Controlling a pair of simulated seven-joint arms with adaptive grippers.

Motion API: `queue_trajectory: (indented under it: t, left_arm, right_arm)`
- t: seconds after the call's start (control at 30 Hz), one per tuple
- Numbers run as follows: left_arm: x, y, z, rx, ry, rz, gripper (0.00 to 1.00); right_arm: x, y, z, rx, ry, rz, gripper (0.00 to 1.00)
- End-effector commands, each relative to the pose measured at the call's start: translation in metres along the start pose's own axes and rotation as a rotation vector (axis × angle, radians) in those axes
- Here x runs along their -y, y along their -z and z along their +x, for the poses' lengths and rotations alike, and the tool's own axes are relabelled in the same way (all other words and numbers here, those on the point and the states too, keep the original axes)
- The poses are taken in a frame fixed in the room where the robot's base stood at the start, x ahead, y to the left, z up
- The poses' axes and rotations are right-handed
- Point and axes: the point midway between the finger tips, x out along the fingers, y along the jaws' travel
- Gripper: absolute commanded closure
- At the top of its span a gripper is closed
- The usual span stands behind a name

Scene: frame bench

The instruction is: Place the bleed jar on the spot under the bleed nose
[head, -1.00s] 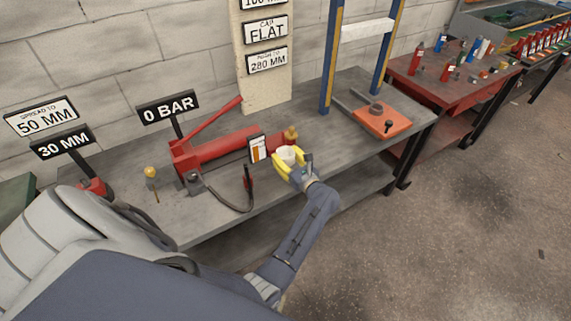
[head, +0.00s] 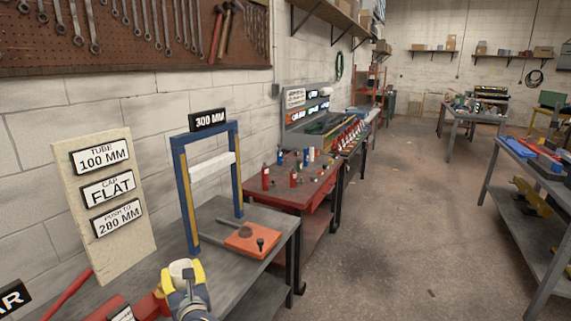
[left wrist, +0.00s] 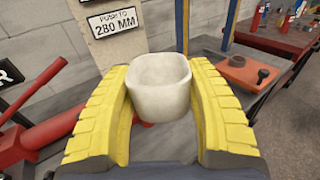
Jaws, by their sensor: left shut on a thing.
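The bleed jar (left wrist: 160,92) is a small, open, off-white cup, upright between the yellow fingers of my left gripper (left wrist: 158,78). In the head view the jar (head: 181,267) and left gripper (head: 183,278) are low in the picture, over the bench. The gripper is shut on the jar's sides. The red pump body (left wrist: 42,135) lies to the left in the left wrist view; only part of the red pump (head: 150,306) shows at the head view's bottom edge. I cannot make out the bleed nose or the spot now. My right gripper is not in view.
A blue and yellow press frame (head: 186,190) and an orange plate (head: 251,240) stand further along the grey bench (head: 215,212). A sign board (head: 90,205) stands at the back. A red table (head: 277,196) with bottles follows beyond.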

Motion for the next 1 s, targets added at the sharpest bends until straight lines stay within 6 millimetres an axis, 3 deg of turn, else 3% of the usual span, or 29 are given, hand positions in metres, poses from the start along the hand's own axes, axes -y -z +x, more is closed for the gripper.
queue_trajectory:
  t: [0.03,0.2,0.5,0.83,1.0]
  left_arm:
    - [0.007,-0.011,-0.011,0.008,0.065,0.006,0.77]
    - [0.030,-0.027,-0.053,0.004,0.267,0.018,0.77]
    - [0.042,-0.026,-0.113,-0.001,0.494,0.027,0.77]
    - [0.033,-0.017,-0.119,-0.001,0.524,0.024,0.77]
    - [0.040,-0.024,-0.120,-0.001,0.519,0.018,0.77]
  right_arm:
    - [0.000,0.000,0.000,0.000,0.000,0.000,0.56]
    - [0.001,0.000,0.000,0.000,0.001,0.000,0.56]
    - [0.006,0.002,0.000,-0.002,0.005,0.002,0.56]
    - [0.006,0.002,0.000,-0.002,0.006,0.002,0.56]
    - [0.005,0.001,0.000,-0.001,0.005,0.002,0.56]
